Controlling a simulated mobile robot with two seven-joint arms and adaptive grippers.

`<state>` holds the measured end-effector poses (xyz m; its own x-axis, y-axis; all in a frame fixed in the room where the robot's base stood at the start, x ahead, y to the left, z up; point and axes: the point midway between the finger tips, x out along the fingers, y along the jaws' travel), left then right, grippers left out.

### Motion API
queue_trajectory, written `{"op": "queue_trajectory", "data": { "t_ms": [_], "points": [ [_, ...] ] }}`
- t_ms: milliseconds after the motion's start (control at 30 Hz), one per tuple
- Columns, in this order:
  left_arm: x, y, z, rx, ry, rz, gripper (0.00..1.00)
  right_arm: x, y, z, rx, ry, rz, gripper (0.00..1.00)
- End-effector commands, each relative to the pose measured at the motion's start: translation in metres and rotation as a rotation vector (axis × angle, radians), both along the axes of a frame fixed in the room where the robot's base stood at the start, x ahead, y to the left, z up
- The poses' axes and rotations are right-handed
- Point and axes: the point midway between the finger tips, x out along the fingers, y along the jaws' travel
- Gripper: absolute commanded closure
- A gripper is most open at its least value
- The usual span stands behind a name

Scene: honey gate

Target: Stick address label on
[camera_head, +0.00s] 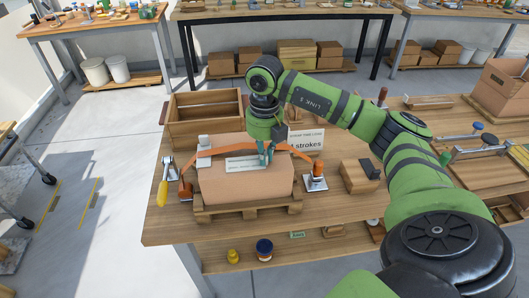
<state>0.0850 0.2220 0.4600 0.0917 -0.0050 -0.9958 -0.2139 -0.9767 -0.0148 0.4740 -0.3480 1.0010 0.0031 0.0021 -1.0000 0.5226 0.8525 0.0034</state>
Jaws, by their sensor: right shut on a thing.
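A brown cardboard box (245,188) sits on a small wooden pallet (247,211) on the workbench. A white address label (241,163) with dark print lies at the top of the box, towards its front. My right gripper (265,156) points down over the box top. It is shut on the label's right end. Whether the label lies flat against the cardboard cannot be told. An orange strap (219,144) runs across behind the label, partly hidden by the gripper. My left gripper is not in view.
A yellow-handled clamp (164,187) stands left of the box and an orange-handled tool (317,176) right of it. A sign (306,139) and an open wooden crate (204,118) stand behind. A small wooden block (358,178) stands farther right.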

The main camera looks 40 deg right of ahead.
Motion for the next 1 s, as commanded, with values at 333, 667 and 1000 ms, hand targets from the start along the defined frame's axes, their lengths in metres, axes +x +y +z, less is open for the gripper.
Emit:
{"op": "queue_trajectory", "data": {
  "t_ms": [333,667,1000],
  "points": [
    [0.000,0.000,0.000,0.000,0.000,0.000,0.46,-0.001,0.000,-0.001,-0.001,0.003,0.000,0.98],
    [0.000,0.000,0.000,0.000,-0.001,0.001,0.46,-0.001,0.000,-0.001,-0.001,0.003,0.001,0.60],
    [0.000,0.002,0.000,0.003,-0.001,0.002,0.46,0.001,0.000,0.015,0.000,-0.002,0.000,0.60]
  ]
}}
